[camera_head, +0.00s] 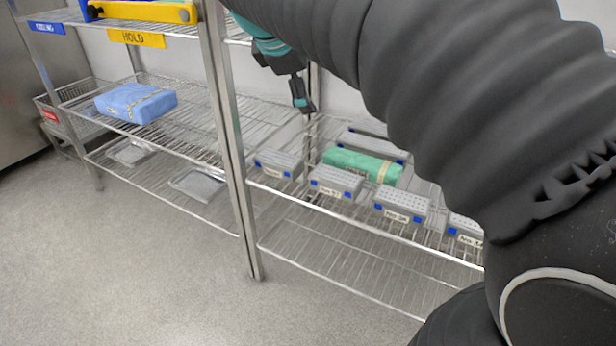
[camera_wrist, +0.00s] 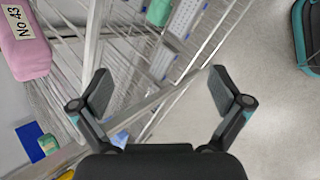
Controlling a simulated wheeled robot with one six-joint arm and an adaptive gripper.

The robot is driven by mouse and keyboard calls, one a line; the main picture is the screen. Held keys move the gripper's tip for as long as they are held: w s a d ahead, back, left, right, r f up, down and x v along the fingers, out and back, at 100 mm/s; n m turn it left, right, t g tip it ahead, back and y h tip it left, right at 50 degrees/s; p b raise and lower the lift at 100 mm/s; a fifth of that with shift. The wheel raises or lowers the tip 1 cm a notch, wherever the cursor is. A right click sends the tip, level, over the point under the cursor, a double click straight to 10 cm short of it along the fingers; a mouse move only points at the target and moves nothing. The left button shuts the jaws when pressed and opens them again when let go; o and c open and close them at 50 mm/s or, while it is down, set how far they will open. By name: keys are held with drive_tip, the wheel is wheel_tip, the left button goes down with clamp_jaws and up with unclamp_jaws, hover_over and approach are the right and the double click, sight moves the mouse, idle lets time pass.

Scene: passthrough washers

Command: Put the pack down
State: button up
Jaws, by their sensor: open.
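A green wrapped pack (camera_head: 362,166) with a pale tape band lies on the right wire shelf among grey perforated boxes. Part of a green item also shows at the top of the wrist view (camera_wrist: 158,12). A blue wrapped pack (camera_head: 137,102) lies on the left wire shelf. In the wrist view, a pink pack (camera_wrist: 25,45) labelled "No 43" is at the upper left, partly cut off. My gripper (camera_head: 303,106) is above and behind the right shelf, near the wall. In the wrist view its fingers (camera_wrist: 160,73) are spread, with no pack between them.
Several grey boxes (camera_head: 336,181) line the right shelf (camera_head: 300,192). A metal upright (camera_head: 230,150) divides the two bays. A yellow HOLD sign (camera_head: 136,38) hangs from the upper left shelf. Flat trays (camera_head: 198,184) are on the lower shelf. The floor in front is clear.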

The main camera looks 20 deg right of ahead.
drive_tip(key=s+a+f+m+y, duration=0.3)
drive_tip(key=s+f+m, duration=0.3)
drive_tip(key=s+f, duration=0.3)
drive_tip(key=s+a+f+m+y, duration=0.3)
drive_tip(key=s+f+m, duration=0.4)
drive_tip(key=s+f, duration=0.3)
drive_tip(key=shift+a+f+t, duration=0.3)
drive_tip(key=shift+a+f, duration=0.05)
drive_tip(key=shift+a, duration=0.4)
drive_tip(key=shift+s, duration=0.1)
